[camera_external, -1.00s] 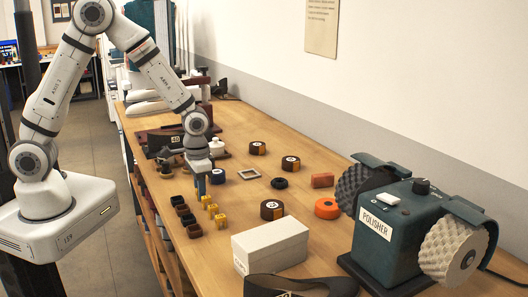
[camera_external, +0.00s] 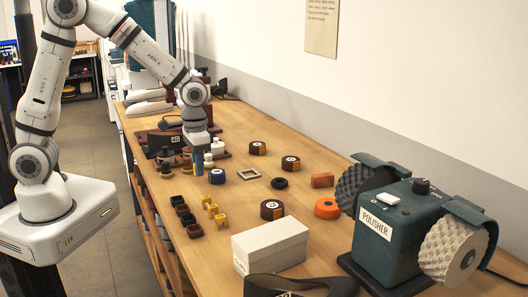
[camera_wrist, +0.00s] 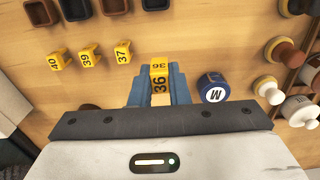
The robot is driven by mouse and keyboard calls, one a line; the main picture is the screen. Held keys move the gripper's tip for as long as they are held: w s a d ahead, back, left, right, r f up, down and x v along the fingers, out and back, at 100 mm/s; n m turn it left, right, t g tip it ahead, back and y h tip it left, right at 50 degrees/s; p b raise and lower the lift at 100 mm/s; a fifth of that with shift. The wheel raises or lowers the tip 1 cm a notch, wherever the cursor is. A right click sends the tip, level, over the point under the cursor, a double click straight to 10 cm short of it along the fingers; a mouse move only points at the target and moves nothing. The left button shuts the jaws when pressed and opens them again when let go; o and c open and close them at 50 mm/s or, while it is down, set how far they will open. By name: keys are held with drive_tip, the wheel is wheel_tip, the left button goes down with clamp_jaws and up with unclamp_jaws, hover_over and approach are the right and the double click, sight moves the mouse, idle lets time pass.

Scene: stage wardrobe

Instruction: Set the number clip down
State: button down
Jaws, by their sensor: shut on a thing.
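My gripper (camera_wrist: 159,92) is shut on a yellow number clip marked 36 (camera_wrist: 159,70), which sits between its blue fingers in the wrist view. In the external view my gripper (camera_external: 198,160) hangs over the far part of the bench, and the held clip cannot be made out there. Three other yellow clips, 40 (camera_wrist: 59,58), 39 (camera_wrist: 90,56) and 37 (camera_wrist: 123,52), stand in a row beside the held one in the wrist view. That row also shows in the external view (camera_external: 212,209), nearer the camera than my gripper.
A blue round container marked M (camera_wrist: 214,88) is close right of my fingers. Dark open cups (camera_external: 187,219) line the bench's left side. Brush-like knobs (camera_wrist: 275,88) stand at right. A white box (camera_external: 270,246) and polisher (camera_external: 395,225) are nearer.

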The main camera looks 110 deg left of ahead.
drive_tip(key=shift+w+a+r, duration=0.15)
drive_tip(key=shift+w+r, duration=0.1)
drive_tip(key=shift+r, duration=0.3)
drive_tip(key=shift+w+a+r, duration=0.1)
drive_tip(key=shift+w+r, duration=0.1)
drive_tip(key=shift+r, duration=0.3)
drive_tip(key=w+a+r+p, duration=0.1)
drive_tip(key=w+a, duration=0.2)
drive_tip(key=w, duration=0.4)
drive_tip(key=p, duration=0.2)
hover_over(294, 199)
drive_tip(key=shift+a+f+p, duration=0.1)
drive_tip(key=shift+f+p, duration=1.1)
drive_tip(key=shift+f, duration=4.35)
drive_tip(key=c, duration=1.4)
unclamp_jaws()
drive_tip(key=shift+r, duration=0.1)
